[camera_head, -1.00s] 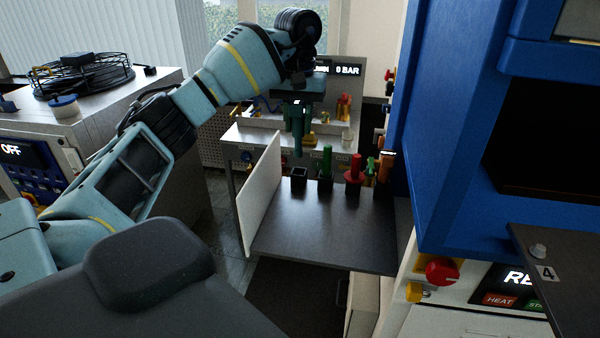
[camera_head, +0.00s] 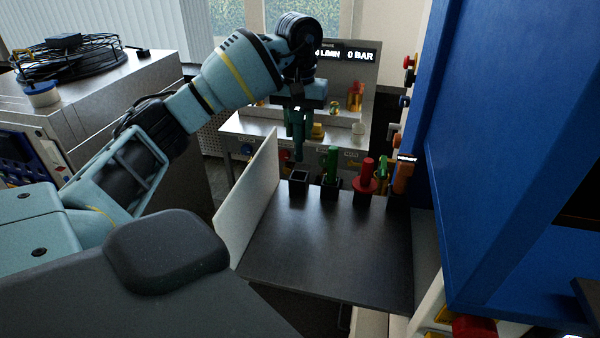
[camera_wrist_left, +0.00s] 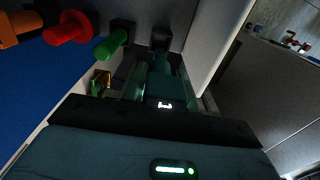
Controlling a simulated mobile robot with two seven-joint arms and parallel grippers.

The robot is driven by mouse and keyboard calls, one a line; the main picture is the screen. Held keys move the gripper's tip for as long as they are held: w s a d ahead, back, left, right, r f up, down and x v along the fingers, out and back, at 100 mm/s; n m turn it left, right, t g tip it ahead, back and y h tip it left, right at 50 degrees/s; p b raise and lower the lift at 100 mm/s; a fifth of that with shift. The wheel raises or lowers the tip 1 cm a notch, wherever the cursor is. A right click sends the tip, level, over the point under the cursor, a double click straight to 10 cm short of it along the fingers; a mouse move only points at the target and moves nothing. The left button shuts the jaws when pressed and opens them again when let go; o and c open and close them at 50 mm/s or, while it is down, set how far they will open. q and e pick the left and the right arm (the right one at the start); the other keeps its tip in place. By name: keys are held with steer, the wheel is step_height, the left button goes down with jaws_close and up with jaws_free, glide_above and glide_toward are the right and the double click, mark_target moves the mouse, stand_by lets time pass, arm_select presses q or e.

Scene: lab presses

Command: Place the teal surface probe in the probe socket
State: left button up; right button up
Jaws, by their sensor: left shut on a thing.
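My left gripper (camera_head: 298,128) hangs fingers-down above the left end of the dark shelf, shut on the teal surface probe (camera_head: 299,151). The probe points down, about upright. Its tip is just above the probe socket (camera_head: 299,182), a black square holder with an open, empty top; a small gap shows between them. In the left wrist view, the probe (camera_wrist_left: 162,64) lies between the two fingers and points toward the dark socket (camera_wrist_left: 161,38). The fingers partly hide the probe's upper part. My right gripper is not in view.
Right of the socket stand a green probe (camera_head: 332,163) in its holder, a red one (camera_head: 366,177) and an orange one (camera_head: 402,177). A white panel (camera_head: 247,200) borders the shelf (camera_head: 325,245) on the left, a blue cabinet (camera_head: 490,150) on the right. The shelf's front is clear.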

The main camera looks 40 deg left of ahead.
mark_target(299, 153)
arm_select(q)
step_height(299, 153, down, 9)
steer(key=shift+a+p, duration=0.1)
steer(key=shift+p, duration=0.2)
stand_by(0.4)
steer(key=o, duration=0.5)
steer(key=shift+f, duration=0.2)
steer(key=o, duration=0.5)
steer(key=shift+r, duration=0.1)
